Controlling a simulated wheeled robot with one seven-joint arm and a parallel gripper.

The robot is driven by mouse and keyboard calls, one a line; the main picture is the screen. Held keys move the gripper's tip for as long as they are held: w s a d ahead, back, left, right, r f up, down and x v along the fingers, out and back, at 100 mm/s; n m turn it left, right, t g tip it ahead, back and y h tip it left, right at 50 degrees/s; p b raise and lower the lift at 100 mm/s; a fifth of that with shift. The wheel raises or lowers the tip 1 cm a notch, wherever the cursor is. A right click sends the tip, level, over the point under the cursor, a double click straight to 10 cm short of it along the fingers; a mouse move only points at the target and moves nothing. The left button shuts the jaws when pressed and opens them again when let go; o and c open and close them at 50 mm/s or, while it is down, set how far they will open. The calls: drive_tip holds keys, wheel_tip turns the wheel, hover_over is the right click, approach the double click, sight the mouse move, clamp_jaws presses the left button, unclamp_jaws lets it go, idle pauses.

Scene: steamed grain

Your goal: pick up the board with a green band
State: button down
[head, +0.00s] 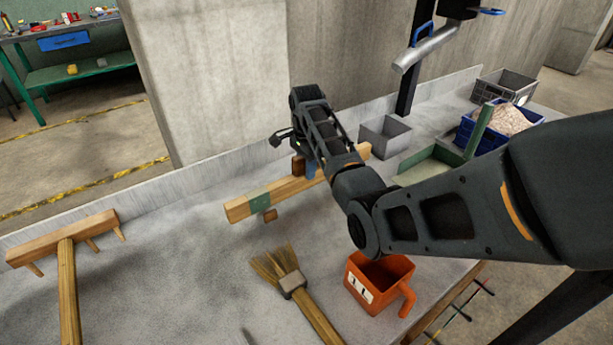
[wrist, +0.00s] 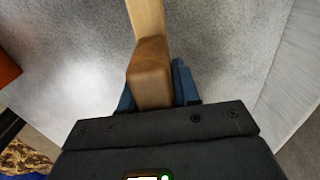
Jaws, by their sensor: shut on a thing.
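The board with a green band (head: 238,209) is a long light-wood bar running slantwise across the middle of the head view. Its green band (head: 259,201) is near its left end. A darker brown wooden block (head: 298,165) stands at its upper side. My gripper (head: 306,169) is at the board's middle, with blue fingers. In the wrist view the fingers (wrist: 153,92) are shut around the brown block (wrist: 149,72), and the light-wood bar (wrist: 146,18) runs away beyond it. I cannot tell whether the board is clear of the table. My arm hides part of its right side.
A brush (head: 283,275) and an orange scoop-like container (head: 372,285) lie in front of the board. A wooden rake (head: 67,248) lies at left. A grey bin (head: 384,137), a green-walled tray (head: 432,168) and a blue crate (head: 465,131) of grain stand right.

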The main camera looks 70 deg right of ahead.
wheel_tip(320, 180, up, 12)
drive_tip(key=p, duration=0.3)
drive_tip(key=shift+w+r+p, duration=0.15)
drive_tip(key=shift+r+p, duration=0.6)
drive_tip(key=shift+p, duration=0.15)
drive_tip(key=shift+r+p, duration=0.3)
